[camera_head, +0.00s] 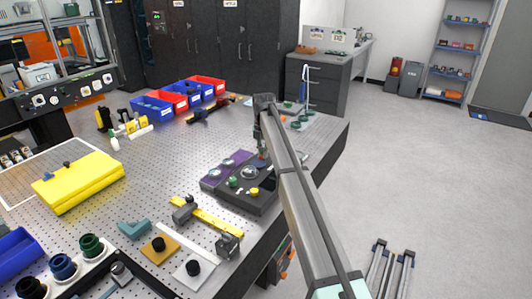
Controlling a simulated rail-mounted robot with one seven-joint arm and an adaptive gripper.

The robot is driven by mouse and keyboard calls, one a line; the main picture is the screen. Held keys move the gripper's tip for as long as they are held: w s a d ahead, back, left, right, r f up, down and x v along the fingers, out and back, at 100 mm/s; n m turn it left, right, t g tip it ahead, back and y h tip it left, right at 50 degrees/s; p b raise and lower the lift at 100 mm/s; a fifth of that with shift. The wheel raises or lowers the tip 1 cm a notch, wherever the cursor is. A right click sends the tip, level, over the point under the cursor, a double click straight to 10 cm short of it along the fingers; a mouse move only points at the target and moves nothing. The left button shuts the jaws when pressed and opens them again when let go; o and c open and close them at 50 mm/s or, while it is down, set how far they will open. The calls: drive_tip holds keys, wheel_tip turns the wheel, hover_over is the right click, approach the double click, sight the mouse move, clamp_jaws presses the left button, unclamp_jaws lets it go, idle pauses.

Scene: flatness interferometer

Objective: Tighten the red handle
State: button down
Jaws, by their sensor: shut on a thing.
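The dark flatness instrument (264,205) sits on the perforated bench near its right edge. Its top carries a clear round dome (249,172), a green knob (233,182) and a yellow knob (254,191), with purple pads at the left. My gripper (262,155) points down at the instrument's back right corner and is shut on a small part there, where the red handle appears to be. The handle is mostly hidden by the fingers and too small to make out. How far it is turned cannot be told.
A yellow caliper (205,217) lies in front of the instrument. A yellow case (78,182) is at the left. Blue and red bins (173,100) line the back. A blue-grey stand (306,95) stands behind my gripper. Open floor lies to the right.

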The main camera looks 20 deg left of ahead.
drive_tip(key=c, duration=1.2)
unclamp_jaws()
drive_tip(key=shift+r, duration=0.1)
wheel_tip(320, 180, up, 12)
drive_tip(key=shift+f, duration=0.1)
